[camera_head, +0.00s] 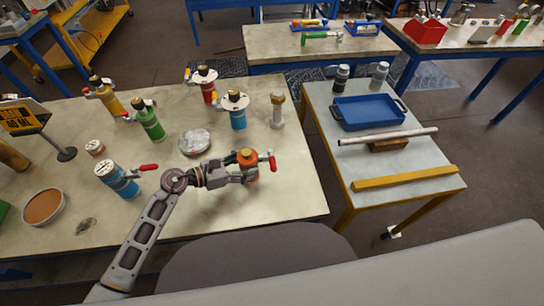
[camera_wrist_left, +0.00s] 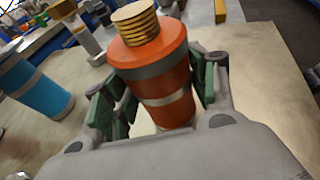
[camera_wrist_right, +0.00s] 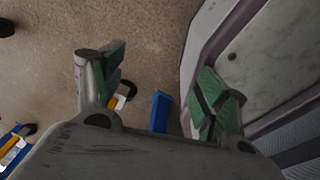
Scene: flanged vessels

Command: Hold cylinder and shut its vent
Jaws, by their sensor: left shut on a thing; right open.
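My left gripper (camera_head: 238,176) is shut on an orange cylinder (camera_head: 247,157) near the right end of the large table. In the left wrist view the orange cylinder (camera_wrist_left: 158,75) stands between the green finger pads, with grey bands and a brass threaded top. A red-handled valve (camera_head: 269,160) shows on the cylinder's right side in the head view; I take it for the vent, and cannot tell if it is open. My right gripper (camera_wrist_right: 160,95) is open and empty in the right wrist view, above the floor. It is not in the head view.
Blue cylinders (camera_head: 118,180) (camera_head: 235,108), a green one (camera_head: 148,120), a red one (camera_head: 205,85) and a yellow one (camera_head: 104,95) stand on the table. A round glass dish (camera_head: 194,142) lies behind my left gripper. A side table holds a blue tray (camera_head: 368,112) and a yellow bar (camera_head: 405,178).

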